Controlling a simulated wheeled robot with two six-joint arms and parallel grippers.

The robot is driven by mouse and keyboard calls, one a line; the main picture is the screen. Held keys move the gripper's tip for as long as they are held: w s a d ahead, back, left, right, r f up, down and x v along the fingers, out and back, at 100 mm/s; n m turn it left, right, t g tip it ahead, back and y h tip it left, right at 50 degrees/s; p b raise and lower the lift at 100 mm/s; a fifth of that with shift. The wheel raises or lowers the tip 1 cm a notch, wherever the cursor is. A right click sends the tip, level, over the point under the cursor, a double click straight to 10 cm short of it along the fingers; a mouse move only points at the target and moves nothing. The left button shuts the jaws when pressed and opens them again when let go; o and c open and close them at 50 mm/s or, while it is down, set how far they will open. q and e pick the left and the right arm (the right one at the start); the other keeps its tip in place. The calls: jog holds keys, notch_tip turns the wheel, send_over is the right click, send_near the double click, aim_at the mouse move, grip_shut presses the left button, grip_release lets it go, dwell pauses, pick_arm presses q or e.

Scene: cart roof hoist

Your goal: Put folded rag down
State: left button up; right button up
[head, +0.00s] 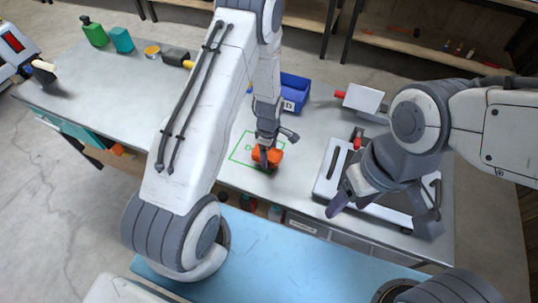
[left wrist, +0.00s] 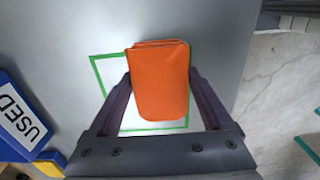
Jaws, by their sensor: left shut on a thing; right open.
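The folded rag (left wrist: 160,82) is orange and sits between the two fingers of my left gripper (left wrist: 160,95) in the left wrist view. In the head view the rag (head: 268,156) is at the tip of my left gripper (head: 266,150), over a green-outlined rectangle (head: 232,158) on the workbench. The outline (left wrist: 97,75) shows around and behind the rag in the left wrist view; I cannot tell whether the rag touches the surface. My right gripper (head: 385,205) is open and empty, in front of a grey metal fixture.
A blue bin (head: 294,88) stands just behind the outline; its label reads USED in the left wrist view (left wrist: 20,120). The grey fixture (head: 325,180) is on the right of the workbench (head: 90,85). Green (head: 94,33) and teal (head: 121,40) containers stand at the far left.

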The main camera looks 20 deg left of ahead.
pick_arm(q)
jog(key=shift+f, duration=1.05)
jog(key=shift+f, duration=0.1)
jog(key=o, duration=1.2)
jog(key=shift+o, duration=0.2)
